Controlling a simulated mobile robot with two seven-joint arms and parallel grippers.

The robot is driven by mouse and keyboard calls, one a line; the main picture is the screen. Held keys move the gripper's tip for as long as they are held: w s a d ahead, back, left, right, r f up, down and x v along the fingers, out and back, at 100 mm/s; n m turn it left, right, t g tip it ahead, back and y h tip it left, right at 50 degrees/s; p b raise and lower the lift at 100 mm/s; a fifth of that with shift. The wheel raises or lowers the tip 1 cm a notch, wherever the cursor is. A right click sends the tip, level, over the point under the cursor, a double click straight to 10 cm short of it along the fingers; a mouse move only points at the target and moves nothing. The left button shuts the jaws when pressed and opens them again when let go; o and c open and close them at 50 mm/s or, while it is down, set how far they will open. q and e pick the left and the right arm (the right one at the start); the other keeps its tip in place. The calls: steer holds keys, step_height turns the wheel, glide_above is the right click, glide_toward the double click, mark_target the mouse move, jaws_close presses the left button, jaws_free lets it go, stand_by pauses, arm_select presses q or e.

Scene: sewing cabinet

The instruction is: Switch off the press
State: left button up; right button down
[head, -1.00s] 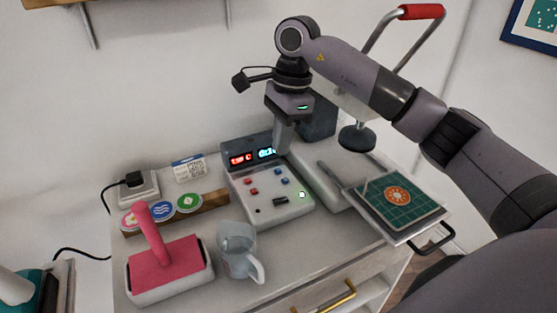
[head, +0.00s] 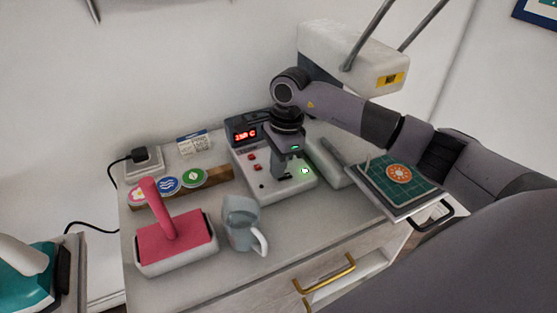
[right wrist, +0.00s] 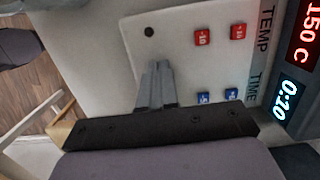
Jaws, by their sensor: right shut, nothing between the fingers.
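The press's control box (head: 243,164) stands on the cabinet top, with a lit red temperature display (head: 244,135), two red buttons (head: 251,157) and a lit green lamp (head: 305,171). My right gripper (head: 277,177) is shut and empty, pointing down at the box's panel among its controls. It hides the blue buttons and the dark rocker switch in the head view. In the right wrist view the shut fingertips (right wrist: 160,64) are over the white panel (right wrist: 185,55), beside the blue buttons (right wrist: 231,95). I cannot tell whether they touch it. The displays read 150 C (right wrist: 304,35) and a time (right wrist: 286,103).
The press's raised white head (head: 345,60) is behind my right arm. A green grid mat (head: 375,185) with an orange patch lies on the right. An iron (head: 22,275) is at lower left.

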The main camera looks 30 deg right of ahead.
steer(key=shift+f+b, duration=0.35)
steer(key=shift+b, duration=0.1)
steer(key=shift+a+r, duration=0.1)
steer(key=shift+d, duration=0.2)
steer(key=shift+d+r, duration=0.2)
steer(key=shift+d, duration=0.45)
steer(key=shift+r, duration=0.1)
